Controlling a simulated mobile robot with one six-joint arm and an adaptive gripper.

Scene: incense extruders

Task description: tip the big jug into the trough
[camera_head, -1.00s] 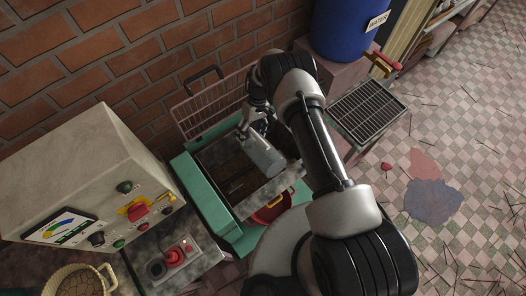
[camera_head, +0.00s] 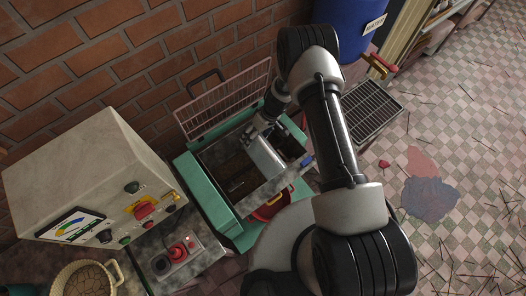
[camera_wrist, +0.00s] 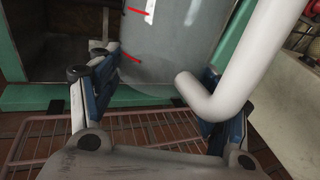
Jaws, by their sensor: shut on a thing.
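The big jug (camera_head: 264,156) is grey and partly see-through, and it is held over the trough (camera_head: 233,203), whose inside is dark brown. The jug looks strongly tilted in the head view; whether anything is flowing out cannot be seen. My gripper (camera_head: 264,122) is at the jug's wall-side end. In the wrist view the grey body of the jug (camera_wrist: 170,35) shows red marks and a thick white handle (camera_wrist: 262,60). There my gripper (camera_wrist: 160,88) has its blue pads on either side of the jug and handle, shut on it. The jug's mouth cannot be made out.
A green frame (camera_head: 203,193) surrounds the trough. A wire rack (camera_head: 225,98) stands by the brick wall. A control box (camera_head: 90,180) is at left, a blue water barrel (camera_head: 345,25) and a grate (camera_head: 362,108) at right. A red pan (camera_head: 272,206) sits in front.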

